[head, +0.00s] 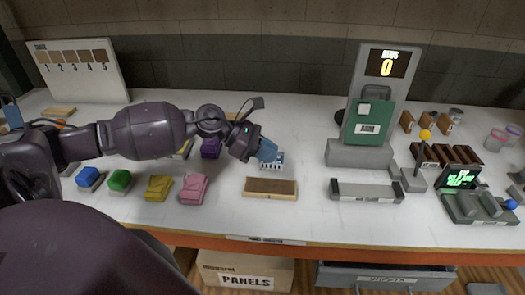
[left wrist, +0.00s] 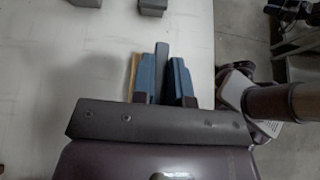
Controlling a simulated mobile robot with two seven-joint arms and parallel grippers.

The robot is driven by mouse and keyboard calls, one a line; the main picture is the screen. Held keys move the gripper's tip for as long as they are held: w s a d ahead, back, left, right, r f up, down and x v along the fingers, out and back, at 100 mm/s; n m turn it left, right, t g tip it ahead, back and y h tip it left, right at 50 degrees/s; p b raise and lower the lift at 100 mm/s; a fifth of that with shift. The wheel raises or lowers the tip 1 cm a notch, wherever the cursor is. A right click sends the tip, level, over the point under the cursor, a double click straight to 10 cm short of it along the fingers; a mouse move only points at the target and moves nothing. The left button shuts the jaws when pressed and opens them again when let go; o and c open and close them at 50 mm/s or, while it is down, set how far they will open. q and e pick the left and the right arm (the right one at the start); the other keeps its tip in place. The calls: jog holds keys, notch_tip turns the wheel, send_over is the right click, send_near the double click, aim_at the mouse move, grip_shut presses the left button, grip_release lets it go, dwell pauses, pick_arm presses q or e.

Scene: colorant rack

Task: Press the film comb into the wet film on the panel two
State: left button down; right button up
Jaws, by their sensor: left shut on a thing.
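My left gripper (head: 267,149) reaches in from the left with its blue fingers pointing down and right. It is shut on the film comb (head: 272,163), a pale piece with a row of dark marks along it. The comb is just behind a wooden panel (head: 270,194) with a brown top face, and seems apart from that face. In the left wrist view the blue fingers (left wrist: 172,78) stand on both sides of a grey strip, and a tan edge (left wrist: 134,76) shows at their left. No number is readable on the panel. My right gripper is not in view.
Blue (head: 89,178), green (head: 119,180), yellow (head: 158,187) and pink (head: 193,187) items stand left of the panel. A grey holder (head: 366,191) and a green device (head: 368,130) stand to its right. A numbered board (head: 78,70) is at the back left. The table's front edge is close.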

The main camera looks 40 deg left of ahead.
aim_at(260, 168)
pick_arm(q)
jog(key=shift+w, duration=0.15)
jog(key=shift+a+f, duration=0.2)
jog(key=shift+f, duration=0.05)
jog(key=shift+f+b, duration=1.7)
jog(key=shift+f, duration=1)
jog(key=shift+f+b, duration=0.35)
jog(key=shift+f, duration=0.3)
jog(key=shift+r+p, duration=2.05)
jog(key=shift+r, duration=1.6)
